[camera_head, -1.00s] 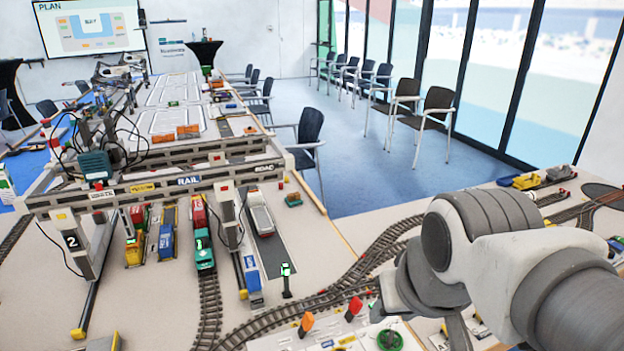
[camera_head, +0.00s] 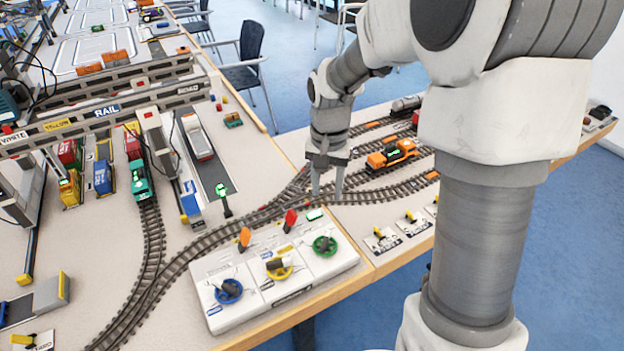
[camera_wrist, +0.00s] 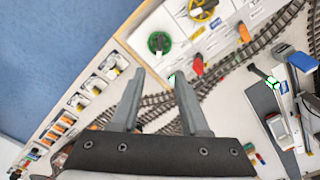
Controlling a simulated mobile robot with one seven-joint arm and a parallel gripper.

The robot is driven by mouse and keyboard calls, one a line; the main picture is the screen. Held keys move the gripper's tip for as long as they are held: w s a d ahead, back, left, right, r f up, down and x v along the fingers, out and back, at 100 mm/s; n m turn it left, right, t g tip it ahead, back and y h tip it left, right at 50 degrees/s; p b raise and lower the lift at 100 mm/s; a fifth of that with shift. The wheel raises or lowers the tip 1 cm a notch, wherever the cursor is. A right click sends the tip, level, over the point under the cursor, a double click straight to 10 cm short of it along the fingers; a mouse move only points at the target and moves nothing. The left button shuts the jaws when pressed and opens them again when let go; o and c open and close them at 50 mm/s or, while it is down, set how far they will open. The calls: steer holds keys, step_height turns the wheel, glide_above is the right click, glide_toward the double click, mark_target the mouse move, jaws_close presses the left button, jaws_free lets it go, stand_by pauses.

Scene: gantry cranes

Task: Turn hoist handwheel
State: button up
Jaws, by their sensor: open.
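A white control panel (camera_head: 251,308) at the table's front edge carries three handwheels: blue (camera_head: 229,291), yellow (camera_head: 279,268) and green (camera_head: 324,245). The frames do not clearly show which one is the hoist handwheel. An orange lever (camera_head: 244,238) and a red lever (camera_head: 290,220) stand behind them. My gripper (camera_head: 328,194) is open and empty, pointing down above the tracks behind and slightly right of the green wheel. In the wrist view, the green wheel (camera_wrist: 159,43) lies ahead between the open fingers (camera_wrist: 156,88), apart from them; the yellow wheel (camera_wrist: 203,9) is at the top edge.
A gantry crane (camera_head: 100,112) spans coloured wagons and a truck (camera_head: 197,137) on the left. An orange locomotive (camera_head: 390,153) stands on the right-hand tracks. Small switch levers (camera_head: 381,238) line the front edge right of the panel. A green signal post (camera_head: 223,199) stands behind the panel.

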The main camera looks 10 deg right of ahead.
mark_target(325, 241)
steer(key=f+b, duration=0.1)
steer(key=f, duration=1.7)
steer(key=shift+w+d+f+b, duration=0.1)
steer(key=shift+w+f+b, duration=0.1)
steer(key=shift+b, duration=0.2)
jaws_close()
